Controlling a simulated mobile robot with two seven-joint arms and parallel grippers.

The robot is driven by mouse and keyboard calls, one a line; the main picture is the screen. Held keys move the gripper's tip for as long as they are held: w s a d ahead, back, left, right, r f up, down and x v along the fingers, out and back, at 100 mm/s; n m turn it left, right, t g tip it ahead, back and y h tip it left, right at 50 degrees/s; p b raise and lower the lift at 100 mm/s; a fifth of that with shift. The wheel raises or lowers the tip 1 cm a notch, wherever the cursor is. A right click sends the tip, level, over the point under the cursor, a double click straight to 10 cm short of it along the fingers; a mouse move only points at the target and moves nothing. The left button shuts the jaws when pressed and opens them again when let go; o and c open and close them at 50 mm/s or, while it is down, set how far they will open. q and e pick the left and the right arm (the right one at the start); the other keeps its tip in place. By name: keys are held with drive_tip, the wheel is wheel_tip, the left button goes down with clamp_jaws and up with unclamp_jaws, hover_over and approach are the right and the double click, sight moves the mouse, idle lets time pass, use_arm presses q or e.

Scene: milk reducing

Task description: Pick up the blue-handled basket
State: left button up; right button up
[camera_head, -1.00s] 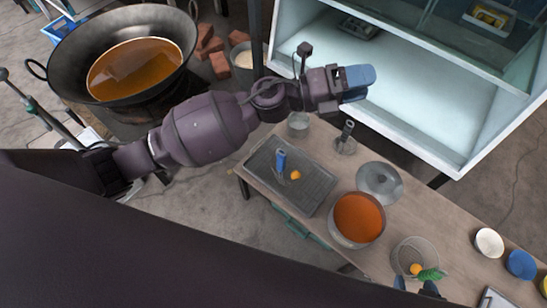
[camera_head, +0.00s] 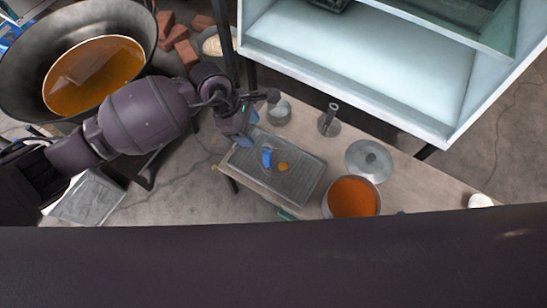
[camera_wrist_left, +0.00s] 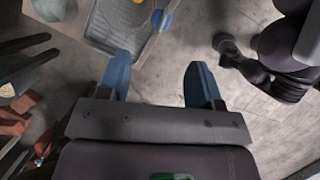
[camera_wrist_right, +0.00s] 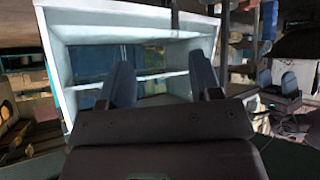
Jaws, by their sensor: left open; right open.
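A short upright blue handle (camera_head: 267,157) shows at the dark grey shallow tray (camera_head: 300,186) on the table. I cannot tell what the handle joins to; no separate basket is clear. A small orange thing (camera_head: 283,167) lies beside it. The left wrist view shows the blue piece (camera_wrist_left: 157,18) and part of the tray (camera_wrist_left: 107,32) at its top edge, beyond the fingertips. My left gripper (camera_head: 240,138) is at the tray's upper left side, and its open, empty fingers (camera_wrist_left: 163,80) point towards that area. My right gripper (camera_wrist_right: 163,80) is open and empty, facing a white cabinet.
A pot of orange liquid (camera_head: 354,198), a metal lid (camera_head: 370,160) and a small metal cup (camera_head: 279,112) stand around the tray. A dark upright tool (camera_head: 329,119) stands behind. A white cabinet (camera_head: 350,60) borders the table's far side. A large wok (camera_head: 125,28) is at left.

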sight(265, 149)
use_arm(q)
drive_tip(key=b+x, duration=0.2)
drive_tip(key=x, duration=0.8)
drive_tip(key=shift+s+a+b, duration=0.1)
drive_tip(key=shift+a+b, duration=0.05)
drive_tip(key=shift+b, duration=0.2)
drive_tip(key=shift+f, duration=0.45)
drive_tip(key=shift+r, duration=0.1)
drive_tip(key=c, duration=1)
drive_tip(key=shift+o, duration=0.2)
drive_tip(key=shift+r, duration=0.1)
